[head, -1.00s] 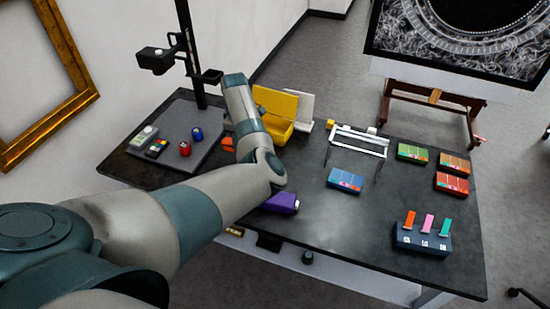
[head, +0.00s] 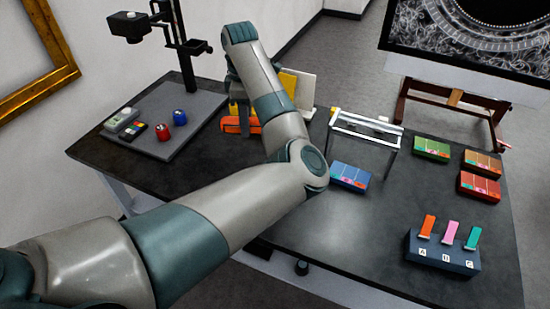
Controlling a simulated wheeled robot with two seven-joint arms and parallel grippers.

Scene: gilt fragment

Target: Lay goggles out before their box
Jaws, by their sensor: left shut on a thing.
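The orange goggles (head: 240,125) show beside the arm, at the right of the grey mat, partly covered. The open yellow box (head: 289,83) is just behind them, mostly hidden by my left arm. My left gripper (head: 238,108) points down from the wrist at the top of the arm. It is shut on the goggles, though its fingers are largely hidden and the contact is not clear. I cannot tell whether the goggles touch the table. My right gripper is not in view.
A grey mat (head: 190,105) with small items and a camera stand (head: 185,50) is at the left. A blue box (head: 350,176), a white frame stand (head: 366,130), several coloured boxes and a strap holder (head: 441,251) stand on the dark table (head: 340,235). The front middle is clear.

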